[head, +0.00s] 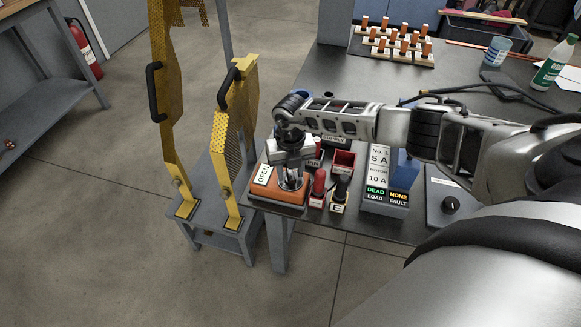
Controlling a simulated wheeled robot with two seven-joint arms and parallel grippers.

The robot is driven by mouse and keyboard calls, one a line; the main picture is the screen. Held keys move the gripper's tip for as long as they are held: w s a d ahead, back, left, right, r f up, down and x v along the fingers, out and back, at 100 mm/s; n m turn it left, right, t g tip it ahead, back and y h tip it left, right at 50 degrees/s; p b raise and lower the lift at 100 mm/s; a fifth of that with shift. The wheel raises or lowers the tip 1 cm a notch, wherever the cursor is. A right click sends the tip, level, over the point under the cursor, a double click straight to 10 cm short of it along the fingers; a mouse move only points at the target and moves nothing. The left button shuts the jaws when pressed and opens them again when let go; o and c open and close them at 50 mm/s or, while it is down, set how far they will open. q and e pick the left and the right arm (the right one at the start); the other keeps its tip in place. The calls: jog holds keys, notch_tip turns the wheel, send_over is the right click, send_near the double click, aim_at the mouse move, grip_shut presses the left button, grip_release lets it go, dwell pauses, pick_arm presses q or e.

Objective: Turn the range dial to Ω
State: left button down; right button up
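An orange meter-like unit (273,196) lies at the near left corner of the dark table. Its pale tilted display (263,175) reads "OPEN". My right gripper (290,171) points down over the right part of this unit, at its round grey dial area (291,184). The hand covers most of the dial, so its marks and pointer are hidden. The fingers are too small and covered to tell whether they are open or closed on the dial. My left gripper is not in view.
Red and black probes (318,187) stand right of the unit. A panel (384,208) shows "DEAD" and "NONE". Yellow guards (233,150) stand left on a grey stand. Behind are a peg board (392,56), cup (496,51) and bottle (554,64).

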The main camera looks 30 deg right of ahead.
aim_at(290, 173)
notch_tip(290, 173, up, 16)
jog(key=shift+b, duration=0.3)
dwell(0.5)
